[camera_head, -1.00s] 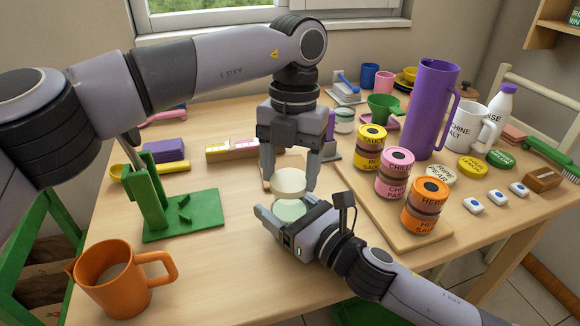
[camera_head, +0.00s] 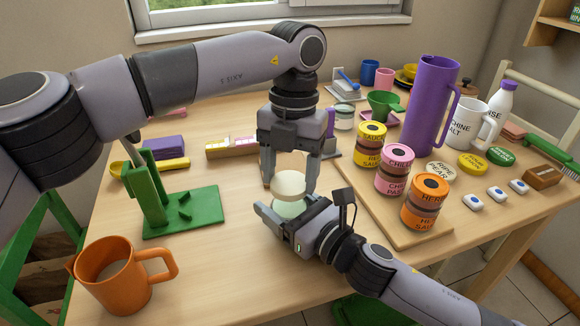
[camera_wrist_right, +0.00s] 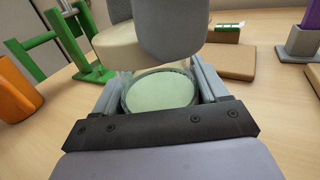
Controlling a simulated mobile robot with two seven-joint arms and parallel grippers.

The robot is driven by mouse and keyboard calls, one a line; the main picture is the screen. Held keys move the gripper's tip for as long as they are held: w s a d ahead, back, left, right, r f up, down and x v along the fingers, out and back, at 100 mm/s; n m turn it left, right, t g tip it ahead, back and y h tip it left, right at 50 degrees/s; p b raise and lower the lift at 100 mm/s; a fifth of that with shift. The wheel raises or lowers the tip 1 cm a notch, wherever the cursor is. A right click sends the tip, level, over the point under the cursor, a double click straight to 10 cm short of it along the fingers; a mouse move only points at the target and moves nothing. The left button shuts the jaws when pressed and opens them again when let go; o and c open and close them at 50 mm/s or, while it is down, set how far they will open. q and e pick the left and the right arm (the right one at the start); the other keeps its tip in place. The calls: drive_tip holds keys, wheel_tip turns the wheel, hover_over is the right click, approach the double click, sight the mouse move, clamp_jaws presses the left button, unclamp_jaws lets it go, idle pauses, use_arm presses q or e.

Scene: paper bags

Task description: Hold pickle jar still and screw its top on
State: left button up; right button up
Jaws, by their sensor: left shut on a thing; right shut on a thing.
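The jar (camera_head: 289,209) is clear with pale green contents and stands upright on the table. My right gripper (camera_head: 285,213) is shut around its sides, low on the table. The jar's round pale green top face (camera_wrist_right: 160,92) shows between the right fingers in the right wrist view. My left gripper (camera_head: 290,180) points straight down over the jar and is shut on the round cream top (camera_head: 290,184). The top looks roughly level and very close above the jar. In the right wrist view the top (camera_wrist_right: 118,52) sits above the jar's far side, partly behind a left finger.
A green stand (camera_head: 180,212) and an orange jug (camera_head: 112,277) are on the left. A board (camera_head: 375,212) with stacked sauce jars (camera_head: 427,203) is close on the right. A purple pitcher (camera_head: 430,105) stands behind. The front middle of the table is clear.

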use_arm(q)
drive_tip(key=shift+f, duration=0.8)
drive_tip(key=o, duration=1.1)
drive_tip(key=shift+c, duration=0.2)
drive_tip(key=shift+s, duration=0.15)
